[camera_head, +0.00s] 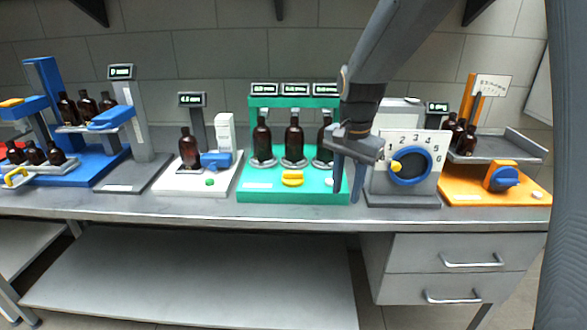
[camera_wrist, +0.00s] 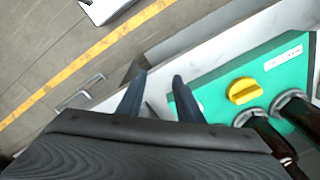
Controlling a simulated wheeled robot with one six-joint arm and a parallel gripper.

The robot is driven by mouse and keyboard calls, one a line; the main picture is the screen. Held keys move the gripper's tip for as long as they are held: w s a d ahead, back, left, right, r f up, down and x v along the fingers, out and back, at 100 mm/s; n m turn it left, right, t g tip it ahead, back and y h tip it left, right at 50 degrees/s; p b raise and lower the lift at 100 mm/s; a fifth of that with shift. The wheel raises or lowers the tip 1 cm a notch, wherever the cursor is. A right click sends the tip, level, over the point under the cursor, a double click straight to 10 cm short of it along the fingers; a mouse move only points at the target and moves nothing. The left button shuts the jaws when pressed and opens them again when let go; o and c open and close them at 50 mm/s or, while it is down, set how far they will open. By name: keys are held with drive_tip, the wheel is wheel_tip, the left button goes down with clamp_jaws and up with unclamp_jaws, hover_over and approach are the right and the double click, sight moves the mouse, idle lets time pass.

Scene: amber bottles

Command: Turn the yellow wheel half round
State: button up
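The yellow wheel (camera_head: 292,179) is a small ridged knob on the front of the green station's base (camera_head: 255,192). It also shows in the wrist view (camera_wrist: 243,91), clear of my fingers. My gripper (camera_head: 347,186) points down to the right of the wheel, by the green base's right end. Its two dark fingers are apart with nothing between them, also in the wrist view (camera_wrist: 158,78). The gripper does not touch the wheel. My arm partly hides the rightmost of the bottles on the green station.
Brown bottles (camera_head: 294,143) stand in ring holders behind the wheel. To the right is a grey numbered panel with a blue dial (camera_head: 411,180) and yellow handle. A white station (camera_head: 215,184) stands left. The bench front edge (camera_head: 200,212) is mostly clear.

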sight(293, 172)
drive_tip(key=w+a+r+m, duration=0.1)
drive_tip(key=w+a+m, duration=0.2)
drive_tip(key=w+a, duration=0.1)
drive_tip(key=w+a+r+m+b, duration=0.1)
drive_tip(key=w+a+r+m, duration=0.1)
drive_tip(key=w+a+m, duration=0.1)
drive_tip(key=w+a+r+m, duration=0.1)
drive_tip(key=w+a+m, duration=0.2)
drive_tip(key=w+a, duration=0.2)
drive_tip(key=shift+w+a+r+m+g, duration=0.15)
drive_tip(key=shift+w, duration=0.45)
drive_tip(key=shift+w+a+r+m+g, duration=0.1)
drive_tip(key=shift+w+r+m+g, duration=0.05)
drive_tip(key=shift+w, duration=0.4)
drive_tip(key=shift+w+a, duration=0.15)
drive_tip(key=shift+a, duration=0.1)
drive_tip(key=shift+a+f+m, duration=0.1)
drive_tip(key=shift+f+m, duration=0.05)
drive_tip(key=shift+m, duration=0.15)
drive_tip(key=shift+f+p, duration=0.85)
drive_tip(key=shift+f, duration=2.75)
clamp_jaws()
